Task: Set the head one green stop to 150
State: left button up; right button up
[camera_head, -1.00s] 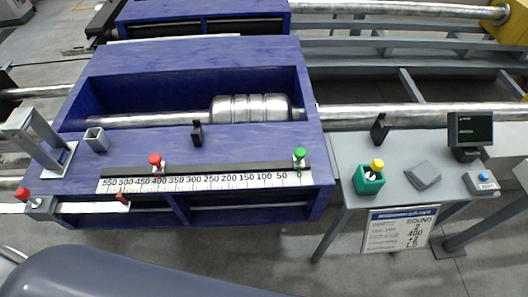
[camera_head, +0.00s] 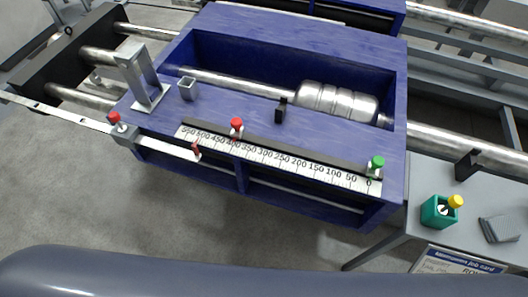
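The green stop (camera_head: 377,163) stands at the right end of the black rail (camera_head: 300,153) on the blue table, close to the 0 end of the white scale (camera_head: 290,163). The scale's numbers rise to the left, and the 150 mark lies left of the green stop. A red stop (camera_head: 237,126) sits on the same rail near the 400 mark. Neither of my grippers shows in the head view. One dark grey link of mine crosses the bottom edge.
A silver roller (camera_head: 337,100) lies in the blue trough. A black block (camera_head: 281,109), a small square tube (camera_head: 187,89) and a grey upright bracket (camera_head: 141,78) stand on the table. A red-knobbed slide (camera_head: 115,121) is at left. A green box (camera_head: 437,212) stands on the grey side table.

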aim_at(377, 163)
jog(key=z, duration=1)
jog(key=k+j, duration=0.4)
jog(key=i+l, duration=0.4)
